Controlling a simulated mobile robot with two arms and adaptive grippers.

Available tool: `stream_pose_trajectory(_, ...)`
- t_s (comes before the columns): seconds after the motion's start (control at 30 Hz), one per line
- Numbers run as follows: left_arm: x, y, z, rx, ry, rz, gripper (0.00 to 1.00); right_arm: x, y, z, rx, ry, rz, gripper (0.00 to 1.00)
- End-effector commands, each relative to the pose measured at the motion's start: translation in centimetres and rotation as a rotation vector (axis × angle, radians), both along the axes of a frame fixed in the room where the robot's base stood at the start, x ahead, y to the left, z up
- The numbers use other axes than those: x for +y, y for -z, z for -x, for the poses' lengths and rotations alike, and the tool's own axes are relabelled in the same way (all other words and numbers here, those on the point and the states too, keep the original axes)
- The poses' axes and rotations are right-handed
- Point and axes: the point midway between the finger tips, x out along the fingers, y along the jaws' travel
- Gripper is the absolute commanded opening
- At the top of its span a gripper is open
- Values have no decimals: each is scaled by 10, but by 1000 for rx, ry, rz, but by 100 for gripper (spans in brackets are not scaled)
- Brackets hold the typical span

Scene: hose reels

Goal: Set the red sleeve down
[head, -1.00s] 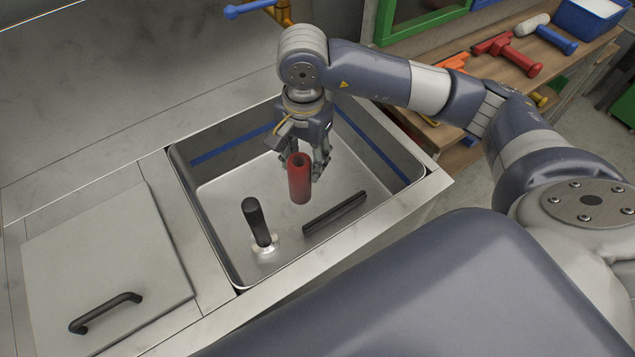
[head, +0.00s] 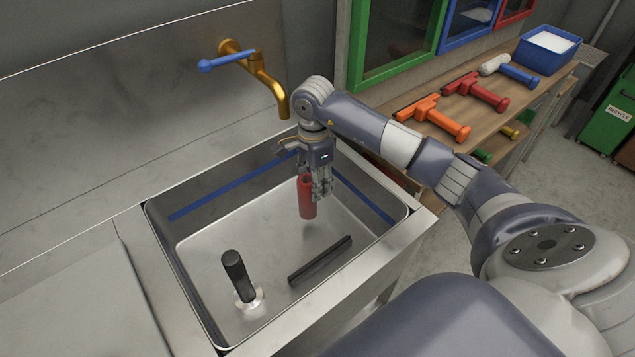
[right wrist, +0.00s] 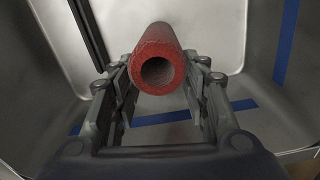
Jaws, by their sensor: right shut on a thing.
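The red sleeve (head: 307,198) is a short hollow tube. My right gripper (head: 321,188) is shut on it and holds it close to upright inside the sink (head: 206,250), near the back right. In the right wrist view the sleeve (right wrist: 158,72) sits between both fingers, its open end facing the camera. My left gripper is not in view.
A black-handled tool (head: 238,275) stands at the sink's front left. A black bar (head: 320,260) lies along the front right of the sink floor. A brass tap (head: 268,82) with a blue lever is behind. Squeegees (head: 433,118) lie on the wooden shelf.

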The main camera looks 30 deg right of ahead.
Motion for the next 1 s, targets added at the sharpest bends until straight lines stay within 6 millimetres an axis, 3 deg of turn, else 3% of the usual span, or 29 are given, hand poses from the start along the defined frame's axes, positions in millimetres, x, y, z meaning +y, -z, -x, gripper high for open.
stream_pose_trajectory(0.33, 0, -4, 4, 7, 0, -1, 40, -22, 2, -15, 0, 1, 0, 15)
stream_pose_trajectory(0.53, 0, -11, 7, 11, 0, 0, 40, -19, 34, -14, 2, -2, -3, 15)
stream_pose_trajectory(0.9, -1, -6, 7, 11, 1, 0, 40, -21, 42, -14, -2, -2, 1, 15)
stream_pose_trajectory(0.93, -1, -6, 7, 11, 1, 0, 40, -20, 41, -14, -1, -3, 0, 44)
stream_pose_trajectory(1.0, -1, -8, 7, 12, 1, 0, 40, -20, 40, -14, -1, -2, 0, 60)
